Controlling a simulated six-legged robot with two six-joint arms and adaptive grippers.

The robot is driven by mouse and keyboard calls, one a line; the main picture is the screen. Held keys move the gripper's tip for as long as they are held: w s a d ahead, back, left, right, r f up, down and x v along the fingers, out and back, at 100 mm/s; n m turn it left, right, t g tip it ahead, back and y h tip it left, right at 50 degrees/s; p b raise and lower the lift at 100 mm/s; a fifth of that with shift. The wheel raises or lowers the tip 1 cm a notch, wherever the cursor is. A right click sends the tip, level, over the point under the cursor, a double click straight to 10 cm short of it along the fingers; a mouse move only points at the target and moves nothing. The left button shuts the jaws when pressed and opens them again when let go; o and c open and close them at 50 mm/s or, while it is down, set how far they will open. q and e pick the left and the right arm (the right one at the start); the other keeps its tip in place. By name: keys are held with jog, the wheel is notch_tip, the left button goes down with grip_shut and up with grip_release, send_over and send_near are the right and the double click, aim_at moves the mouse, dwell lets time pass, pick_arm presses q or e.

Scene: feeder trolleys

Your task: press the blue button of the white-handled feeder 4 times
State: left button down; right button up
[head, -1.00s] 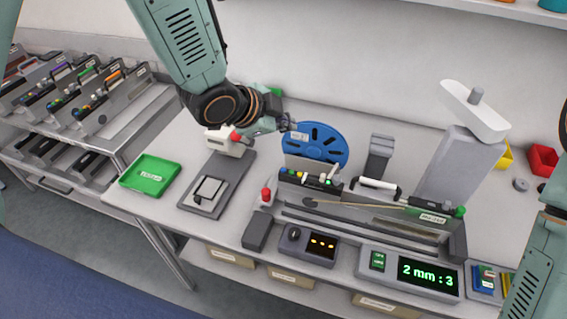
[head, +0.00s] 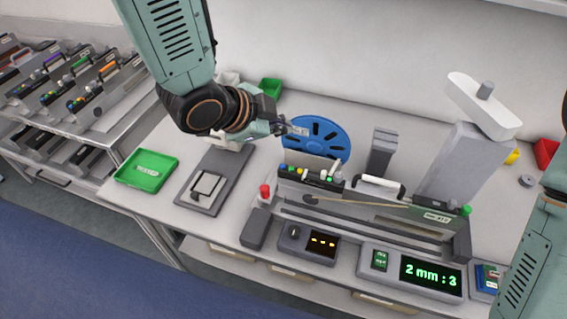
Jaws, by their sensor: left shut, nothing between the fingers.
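The white-handled feeder (head: 400,205) lies in the bench fixture, its white handle (head: 378,182) on top. A row of small coloured buttons (head: 308,175) sits at its left end; they are too small for me to tell the blue one surely. A blue reel (head: 330,140) stands behind that end. My left gripper (head: 303,131) is shut and empty. In the picture its tips overlap the reel's left part, above and apart from the buttons. Of my right arm only a link shows at the right edge; its gripper is out of view.
A display reading "2 mm : 3" (head: 430,273) and a small control box (head: 308,243) stand in front. A green tray (head: 147,170) and a grey stand (head: 208,190) are left. A tall grey post with white top (head: 465,165) stands right. More feeders fill the left trolley.

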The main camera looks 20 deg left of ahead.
aim_at(280, 169)
pick_arm(q)
jog(key=f+b, duration=0.4)
jog(key=shift+w+f, duration=0.2)
jog(key=shift+f, duration=0.1)
jog(key=f+b, duration=0.3)
jog(key=shift+w+a+f, duration=0.25)
jog(key=shift+f, duration=0.15)
jog(key=shift+d+f+b, duration=0.1)
jog(key=shift+f+b, duration=0.35)
jog(key=shift+b, duration=0.1)
jog(key=shift+s+r, duration=0.15)
jog(key=shift+s, duration=0.05)
jog(key=shift+w, duration=0.2)
